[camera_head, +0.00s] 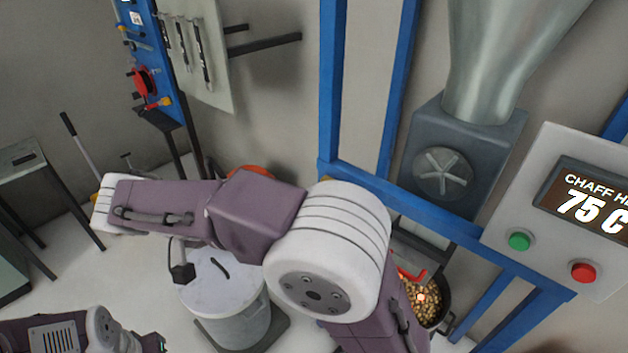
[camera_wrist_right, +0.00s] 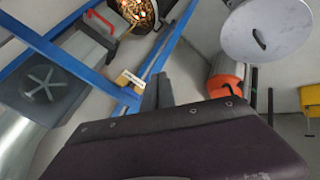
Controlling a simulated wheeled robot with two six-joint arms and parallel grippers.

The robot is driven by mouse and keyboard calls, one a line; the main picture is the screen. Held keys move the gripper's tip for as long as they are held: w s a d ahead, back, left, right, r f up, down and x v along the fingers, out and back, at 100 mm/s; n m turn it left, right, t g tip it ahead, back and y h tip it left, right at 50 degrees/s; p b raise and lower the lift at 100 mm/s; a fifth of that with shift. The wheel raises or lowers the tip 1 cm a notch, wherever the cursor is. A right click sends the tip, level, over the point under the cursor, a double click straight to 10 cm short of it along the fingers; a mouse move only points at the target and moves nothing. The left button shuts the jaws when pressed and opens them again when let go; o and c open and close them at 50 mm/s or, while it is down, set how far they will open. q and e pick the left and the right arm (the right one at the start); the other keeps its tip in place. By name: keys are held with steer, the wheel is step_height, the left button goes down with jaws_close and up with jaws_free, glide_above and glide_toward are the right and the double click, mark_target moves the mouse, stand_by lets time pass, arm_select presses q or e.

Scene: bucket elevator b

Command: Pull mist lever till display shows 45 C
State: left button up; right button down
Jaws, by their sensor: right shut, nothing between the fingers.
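The display (camera_head: 590,200) on the grey panel at the right of the head view reads 75 C under a cut-off "CHAFF H" heading. I cannot tell for sure which part is the mist lever. A red bent handle (camera_head: 413,276) shows beside the pan of chaff, and also in the right wrist view (camera_wrist_right: 103,20). A small yellowish label (camera_wrist_right: 129,79) sits by the blue frame near my right gripper. My right gripper (camera_wrist_right: 158,92) is shut and empty; in the head view it is not clearly visible. My left gripper is out of view.
A blue frame (camera_head: 440,222) stands in front, with a grey fan housing (camera_head: 473,135) behind it. Green (camera_head: 520,241) and red (camera_head: 583,271) buttons sit below the display. A glowing pan (camera_head: 426,303) and a lidded white bucket (camera_head: 226,310) are low down.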

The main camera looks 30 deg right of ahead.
steer(key=w+d+r+n+g+y+p, duration=0.2)
steer(key=w+d+r+n+y+p, duration=0.25)
steer(key=p, duration=0.65)
steer(key=w+d+r+n+g+y+p, duration=0.25)
steer(key=r+n+y+p, duration=0.35)
steer(key=p, duration=0.5)
steer(key=d+r+m+h+p, duration=0.1)
steer(key=d+r+m+p, duration=0.2)
steer(key=d, duration=0.8)
steer(key=p+v, duration=0.2)
steer(key=p, duration=0.1)
steer(key=shift+a, duration=0.1)
steer(key=p+x, duration=0.3)
steer(key=x, duration=1)
steer(key=shift+f+p, duration=0.35)
steer(key=shift+f, duration=0.05)
